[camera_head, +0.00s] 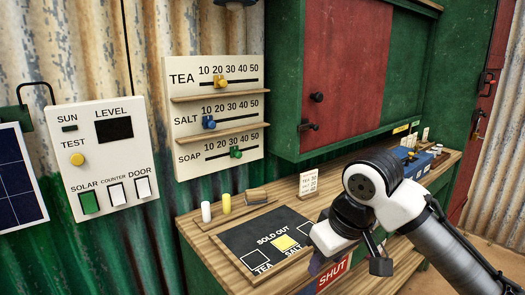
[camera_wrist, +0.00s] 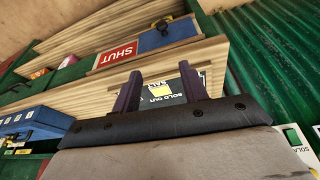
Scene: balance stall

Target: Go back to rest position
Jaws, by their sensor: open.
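My gripper (camera_head: 347,262) is at the lower right of the head view, in front of the counter and right of the sold out board. In the wrist view my gripper (camera_wrist: 160,90) has its two dark fingers apart, with nothing between them that they touch. The dark sold out board (camera_head: 245,232) lies on the counter with outlined squares marked tea and salt. The board also shows beyond the fingers in the wrist view (camera_wrist: 178,98).
The wooden counter (camera_head: 190,222) holds white (camera_head: 206,211) and yellow (camera_head: 226,203) sticks, a small price card (camera_head: 308,183) and a blue box (camera_head: 417,160). Behind are a slider board (camera_head: 217,115), a switch panel (camera_head: 100,155) and a red-green cabinet (camera_head: 365,65). A shut sign (camera_head: 332,273) is on the front.

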